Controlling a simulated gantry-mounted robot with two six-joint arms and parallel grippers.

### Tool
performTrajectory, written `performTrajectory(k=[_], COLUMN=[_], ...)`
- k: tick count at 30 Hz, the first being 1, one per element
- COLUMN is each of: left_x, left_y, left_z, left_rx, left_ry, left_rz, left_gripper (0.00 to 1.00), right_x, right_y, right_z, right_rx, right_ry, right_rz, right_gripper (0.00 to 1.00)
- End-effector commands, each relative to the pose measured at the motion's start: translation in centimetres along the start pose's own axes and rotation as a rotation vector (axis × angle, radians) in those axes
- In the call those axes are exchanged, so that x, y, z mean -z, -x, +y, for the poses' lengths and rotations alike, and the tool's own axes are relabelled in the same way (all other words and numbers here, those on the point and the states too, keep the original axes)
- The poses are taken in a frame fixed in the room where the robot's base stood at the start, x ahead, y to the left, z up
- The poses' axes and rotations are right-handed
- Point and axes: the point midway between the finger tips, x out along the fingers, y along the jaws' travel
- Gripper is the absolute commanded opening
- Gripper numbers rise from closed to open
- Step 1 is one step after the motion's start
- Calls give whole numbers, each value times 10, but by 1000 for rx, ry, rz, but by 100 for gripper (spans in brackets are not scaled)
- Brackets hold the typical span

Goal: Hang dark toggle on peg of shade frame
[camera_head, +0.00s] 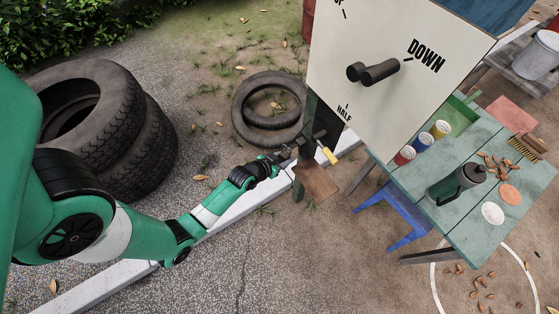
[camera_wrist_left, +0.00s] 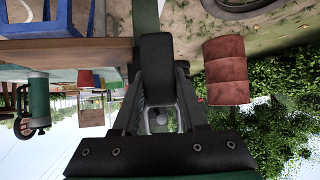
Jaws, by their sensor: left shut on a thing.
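My left gripper (camera_head: 284,154) reaches in from the left, low beside the lower left edge of the large sign board (camera_head: 405,50). In the left wrist view it is shut on a dark block (camera_wrist_left: 157,58), which looks like the dark toggle and sits between the fingers (camera_wrist_left: 158,100). A dark green upright post (camera_head: 298,187) stands just past the gripper and may belong to the shade frame. I cannot make out the peg clearly. My right gripper is not in view.
A green worktable (camera_head: 460,215) with cans and a flask (camera_head: 455,184) stands right. Tyres (camera_head: 150,140) lie left. A dark lever (camera_head: 373,72) projects from the board.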

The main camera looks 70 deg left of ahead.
Motion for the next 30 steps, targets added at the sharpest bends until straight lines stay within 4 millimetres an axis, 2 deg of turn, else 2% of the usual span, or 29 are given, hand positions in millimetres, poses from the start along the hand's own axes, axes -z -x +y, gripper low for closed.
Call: performTrajectory(k=[13, 30], left_x=[8, 8], left_y=[-27, -30], left_z=[7, 8], left_rx=[0, 0], left_ry=[0, 0], left_rz=[1, 0], left_gripper=[0, 0], right_x=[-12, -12], right_y=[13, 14], right_z=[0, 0], right_rx=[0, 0], right_ry=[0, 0], right_rz=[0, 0], right_gripper=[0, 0])
